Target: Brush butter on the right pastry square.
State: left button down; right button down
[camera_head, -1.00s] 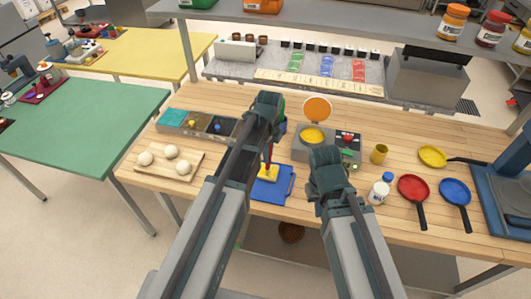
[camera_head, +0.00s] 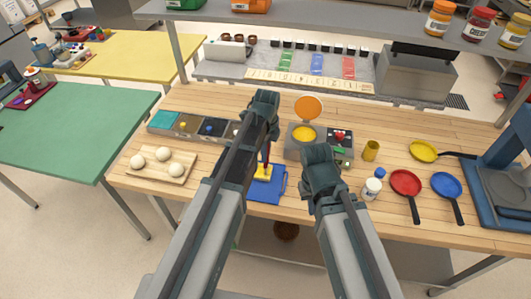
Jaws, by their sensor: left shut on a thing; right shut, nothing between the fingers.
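A blue board (camera_head: 268,192) lies near the front edge of the wooden table. A small yellow piece (camera_head: 263,174), possibly a pastry square, is on it; a second square cannot be made out. My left gripper (camera_head: 266,132) is above the board's back edge, its fingers mostly hidden by my arm. It is shut on a slim upright tool with a red and blue handle (camera_head: 267,152), seemingly the brush. The tool's lower end is at the yellow piece; contact is unclear. My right gripper (camera_head: 321,160) is shut and empty, right of the board. Where the butter is cannot be told.
A grey unit (camera_head: 293,152) with a round yellow top and raised orange disc stands behind. Left are a wooden board (camera_head: 150,173) with white balls and a row of bins (camera_head: 188,125). Right are a yellow cup (camera_head: 370,151), white bottle (camera_head: 371,188) and several pans (camera_head: 406,183).

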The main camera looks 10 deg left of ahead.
pick_arm(q)
jog(key=shift+a, duration=0.15)
jog(key=shift+a, duration=1.15)
jog(key=shift+a+f, duration=0.1)
jog(key=shift+a, duration=1.1)
notch_tip(320, 180, up, 7)
jog(key=p, duration=0.6)
jog(key=shift+p, duration=0.4)
